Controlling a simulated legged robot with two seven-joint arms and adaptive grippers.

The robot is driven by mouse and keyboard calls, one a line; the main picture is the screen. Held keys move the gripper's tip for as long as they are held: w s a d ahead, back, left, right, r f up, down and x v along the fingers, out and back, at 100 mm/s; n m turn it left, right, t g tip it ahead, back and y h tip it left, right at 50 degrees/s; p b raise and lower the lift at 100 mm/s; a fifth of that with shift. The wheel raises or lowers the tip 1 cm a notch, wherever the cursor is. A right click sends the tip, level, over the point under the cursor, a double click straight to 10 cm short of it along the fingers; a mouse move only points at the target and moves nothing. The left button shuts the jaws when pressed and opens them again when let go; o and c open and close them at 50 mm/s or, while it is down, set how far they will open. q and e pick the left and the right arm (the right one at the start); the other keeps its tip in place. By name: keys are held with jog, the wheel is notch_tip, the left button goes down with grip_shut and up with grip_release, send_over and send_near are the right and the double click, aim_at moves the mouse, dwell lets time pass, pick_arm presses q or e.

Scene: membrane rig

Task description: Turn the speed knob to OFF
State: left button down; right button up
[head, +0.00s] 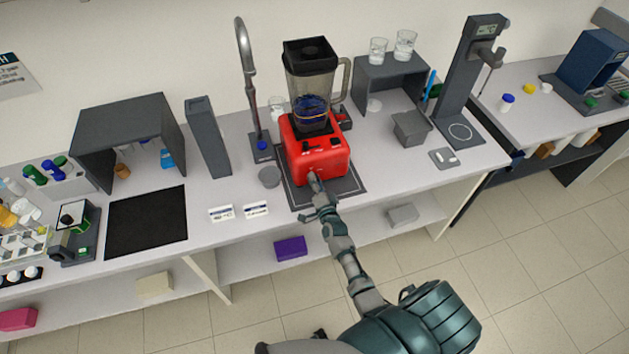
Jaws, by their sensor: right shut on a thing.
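A red blender base (318,158) stands on a dark mat (346,187) at the middle of the bench, with a dark-lidded jar (312,88) upright on it. My right gripper (314,180) reaches up from below to the lower front of the base. It is shut at the place of the speed knob, with its fingers against the front face. The fingers hide the knob, so its setting and markings cannot be read. My left gripper is not in view.
Two white label cards (238,212) lie left of the mat, and a grey round lid (269,177) is beside it. A tall faucet (247,80) stands behind on the left. A grey bin (410,128) stands to the right. The bench front right of the mat is clear.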

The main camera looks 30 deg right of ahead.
jog(key=shift+f+n, duration=0.2)
jog(key=shift+n, duration=0.4)
jog(key=shift+s+a+f, duration=0.1)
jog(key=shift+a+f, duration=0.05)
jog(key=shift+f, duration=0.05)
jog(key=o, duration=1)
jog(key=shift+o, duration=0.6)
jog(key=shift+w, duration=0.25)
jog(key=shift+s+r, duration=0.1)
jog(key=v, duration=1.1)
jog(key=shift+s, duration=0.4)
